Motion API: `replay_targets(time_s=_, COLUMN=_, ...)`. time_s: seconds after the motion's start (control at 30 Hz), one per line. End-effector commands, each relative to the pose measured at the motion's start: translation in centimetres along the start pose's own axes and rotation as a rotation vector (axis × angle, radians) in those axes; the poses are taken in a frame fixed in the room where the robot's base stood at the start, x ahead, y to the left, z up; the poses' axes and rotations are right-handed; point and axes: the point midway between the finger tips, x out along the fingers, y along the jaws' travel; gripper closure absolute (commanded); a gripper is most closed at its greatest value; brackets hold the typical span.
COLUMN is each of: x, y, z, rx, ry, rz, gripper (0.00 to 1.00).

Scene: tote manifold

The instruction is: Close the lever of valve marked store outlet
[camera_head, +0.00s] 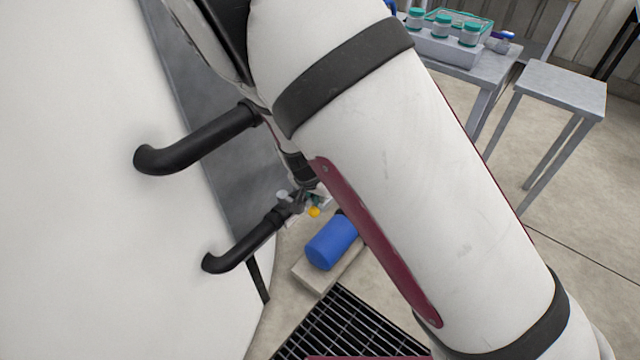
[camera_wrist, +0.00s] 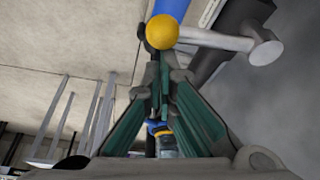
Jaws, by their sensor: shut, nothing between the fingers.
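A small valve with grey metal parts (camera_head: 290,202) sits at the end of the lower black pipe in the head view. A yellow round knob (camera_head: 314,212) shows beside it. In the wrist view the yellow knob (camera_wrist: 162,32) is just beyond my fingertips, with a pale metal bar (camera_wrist: 215,40) to its right. My gripper (camera_wrist: 160,66) is shut and empty, its tips close to the knob; I cannot tell whether they touch. A whitish tag (camera_wrist: 210,12) is cut off at the top edge and unreadable. My arm hides much of the valve area in the head view.
An upper black pipe (camera_head: 195,140) and a lower black pipe (camera_head: 240,247) come out of a large white tank (camera_head: 90,240). A blue cylinder (camera_head: 332,240) lies on a pale block near a floor grate (camera_head: 340,325). A grey table (camera_head: 565,88) stands at upper right.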

Motion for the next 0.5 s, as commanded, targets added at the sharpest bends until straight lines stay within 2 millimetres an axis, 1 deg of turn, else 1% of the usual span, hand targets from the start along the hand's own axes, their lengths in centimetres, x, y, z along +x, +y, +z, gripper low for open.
replay_targets(time_s=0.03, x=-0.34, y=0.05, z=0.30, rx=0.017, ry=0.000, rz=0.009, gripper=1.00)
replay_targets(time_s=0.2, x=-0.36, y=0.11, z=0.76, rx=0.072, ry=-0.001, rz=0.029, gripper=1.00)
replay_targets(time_s=0.5, x=-0.32, y=0.07, z=0.99, rx=0.103, ry=-0.001, rz=0.038, gripper=1.00)
